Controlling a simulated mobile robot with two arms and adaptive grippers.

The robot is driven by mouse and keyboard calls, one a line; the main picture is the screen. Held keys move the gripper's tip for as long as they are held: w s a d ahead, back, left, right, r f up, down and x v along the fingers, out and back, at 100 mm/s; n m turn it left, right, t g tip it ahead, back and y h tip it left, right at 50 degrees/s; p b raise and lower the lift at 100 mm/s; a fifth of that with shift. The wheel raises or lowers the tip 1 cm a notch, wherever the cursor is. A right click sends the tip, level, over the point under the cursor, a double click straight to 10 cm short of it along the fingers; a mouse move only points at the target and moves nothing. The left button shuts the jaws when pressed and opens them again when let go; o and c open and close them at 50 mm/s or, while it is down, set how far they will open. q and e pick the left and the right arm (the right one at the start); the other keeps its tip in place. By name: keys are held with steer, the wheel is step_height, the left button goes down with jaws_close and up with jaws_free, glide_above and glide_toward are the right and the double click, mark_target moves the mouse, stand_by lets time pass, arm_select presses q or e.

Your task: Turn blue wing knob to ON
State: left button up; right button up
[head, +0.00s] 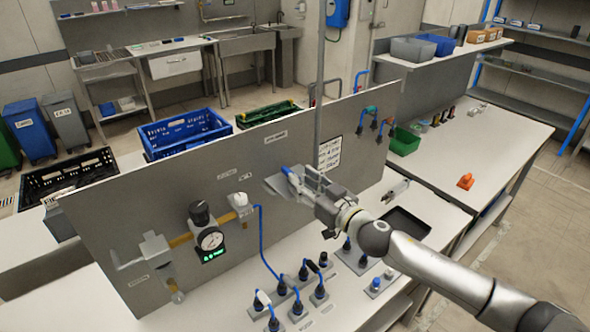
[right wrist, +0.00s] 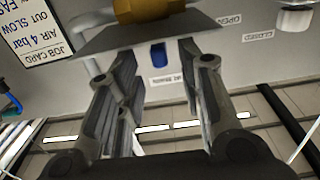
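The blue wing knob (right wrist: 158,53) shows in the right wrist view against the grey panel, between the lines of my two right fingers and beyond their tips. In the head view a small blue part (head: 286,170) shows beside my right gripper (head: 298,181), mostly hidden by it. My right gripper also shows in the right wrist view (right wrist: 155,75); its fingers stand apart with nothing between them. I cannot tell whether a finger touches the knob. A grey plate partly overlaps the knob's top in the wrist view. My left gripper is not in view.
The upright panel (head: 110,215) carries a pressure gauge (head: 210,239), a black knob (head: 199,213) and a white knob (head: 239,200). Blue hoses and several plugs (head: 303,272) stand on the bench below.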

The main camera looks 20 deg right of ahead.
steer(key=shift+p+x, duration=0.45)
steer(key=shift+x, duration=1.45)
jaws_close()
